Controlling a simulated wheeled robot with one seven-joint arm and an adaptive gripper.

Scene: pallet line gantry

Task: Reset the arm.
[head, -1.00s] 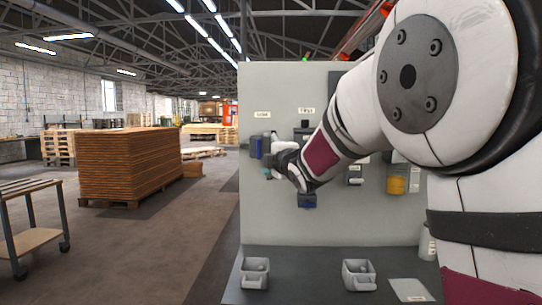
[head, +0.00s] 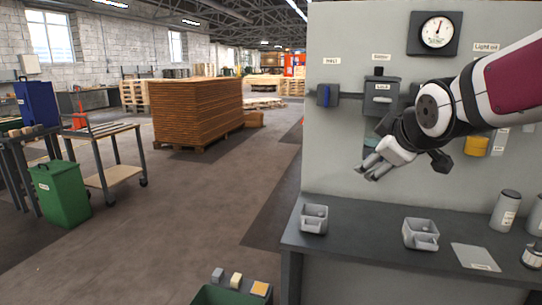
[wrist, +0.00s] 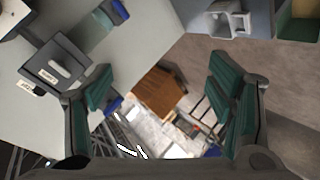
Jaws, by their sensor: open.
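My gripper (head: 370,170) is in front of the grey back panel (head: 345,145), above the dark bench (head: 365,231). Its pale fingers point down and left, apart from the bench and the panel fittings. In the wrist view my gripper (wrist: 163,100) shows two green-padded fingers spread wide with nothing between them. My arm reaches in from the right edge of the head view.
Two grey holders (head: 314,219) (head: 420,234) and canisters (head: 506,211) stand on the bench. A green bin (head: 59,195) stands left; open floor lies between.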

